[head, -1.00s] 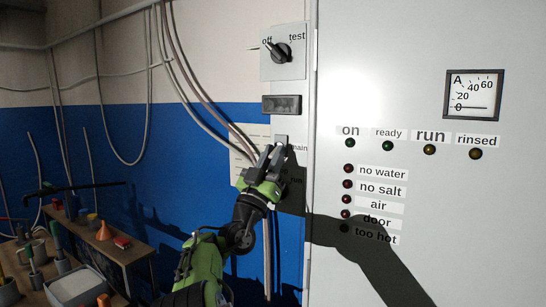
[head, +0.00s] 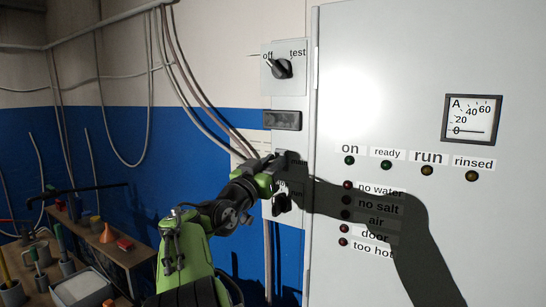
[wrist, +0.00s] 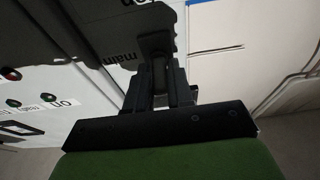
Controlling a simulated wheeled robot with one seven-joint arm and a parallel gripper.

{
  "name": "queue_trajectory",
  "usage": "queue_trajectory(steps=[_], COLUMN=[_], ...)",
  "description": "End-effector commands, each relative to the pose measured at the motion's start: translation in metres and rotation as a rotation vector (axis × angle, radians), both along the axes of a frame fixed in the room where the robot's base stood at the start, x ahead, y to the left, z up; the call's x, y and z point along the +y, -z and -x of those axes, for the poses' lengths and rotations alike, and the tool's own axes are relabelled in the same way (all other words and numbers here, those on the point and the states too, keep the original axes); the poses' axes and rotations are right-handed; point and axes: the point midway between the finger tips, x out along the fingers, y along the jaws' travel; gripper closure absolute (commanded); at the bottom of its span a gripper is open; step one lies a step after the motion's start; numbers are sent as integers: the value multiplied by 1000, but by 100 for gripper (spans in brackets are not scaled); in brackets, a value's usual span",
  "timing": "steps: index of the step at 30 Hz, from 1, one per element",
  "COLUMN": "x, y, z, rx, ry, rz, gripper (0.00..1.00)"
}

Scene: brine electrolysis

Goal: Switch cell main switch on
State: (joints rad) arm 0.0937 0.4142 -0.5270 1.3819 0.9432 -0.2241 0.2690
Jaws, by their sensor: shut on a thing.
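The cell main switch sits on the narrow grey panel strip left of the large cabinet, beside a label reading "main". In the wrist view its dark handle (wrist: 156,45) stands between my fingers, with the "main" label beside it. My gripper (head: 280,163) is at this switch in the head view and mostly covers it. In the wrist view my gripper (wrist: 159,82) is shut on the handle. The exact angle of the handle is hard to tell in the shadow.
An off/test knob (head: 281,68) and a dark rectangular block (head: 282,120) are above my gripper; a black knob (head: 281,202) is below. The cabinet (head: 400,50) carries dark lamps and an ammeter (head: 472,119) near 0. A cluttered bench (head: 135,255) stands at lower left.

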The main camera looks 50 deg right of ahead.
Motion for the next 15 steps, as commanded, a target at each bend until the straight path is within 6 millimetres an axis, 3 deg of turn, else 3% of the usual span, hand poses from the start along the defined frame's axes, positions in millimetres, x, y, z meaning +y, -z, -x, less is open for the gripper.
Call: queue_trajectory(steps=[1,15], x=[0,-2], y=[-10,-18], z=[-1,-1], rx=[4,28], ry=[-2,-2], rz=[-43,-322], gripper=[100,100])
